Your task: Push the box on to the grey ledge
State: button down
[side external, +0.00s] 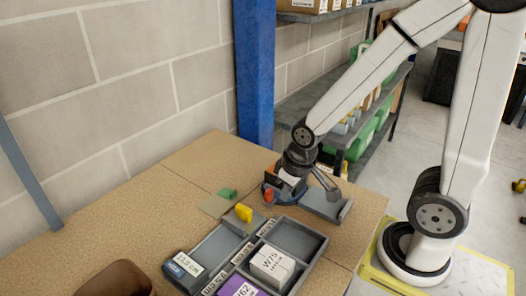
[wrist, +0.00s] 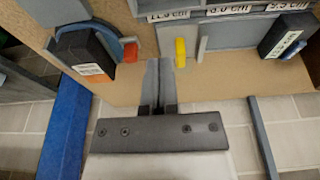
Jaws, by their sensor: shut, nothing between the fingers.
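A dark box (wrist: 85,52) with a white and orange label lies at the left in the wrist view, beside a blue curved piece (wrist: 106,30) and a red piece (wrist: 130,52). A grey ledge (wrist: 58,10) with a low rim is beyond it at the top left. In the side view the ledge (side external: 325,207) is at the right end of the table, close to my wrist. My gripper (wrist: 160,62) is shut and empty, right of the box in the wrist view and apart from it in the picture. In the side view my wrist partly covers the box and the fingertips cannot be made out.
A yellow block (wrist: 180,50) is just beyond my fingertips. Grey trays hold a white W75 box (side external: 272,265) and a purple box (side external: 238,287). Another dark labelled box (side external: 183,265) sits front left. A blue post (side external: 255,70) and block wall (side external: 130,80) border the table.

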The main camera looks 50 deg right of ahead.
aim_at(302, 196)
jog(key=w+d+g, duration=0.2)
jog(key=w+d, duration=0.4)
jog(key=w, duration=0.5)
jog(key=w+d+g, duration=0.3)
jog(key=w+d, duration=0.4)
jog(key=w, duration=0.5)
jog(key=shift+f, duration=0.4)
jog(key=shift+w, duration=0.1)
jog(key=x, duration=1)
jog(key=shift+s, duration=2.2)
jog(key=s, duration=1.3)
jog(key=shift+s+d, duration=0.2)
jog(key=shift+s, duration=0.2)
jog(key=shift+w, duration=0.15)
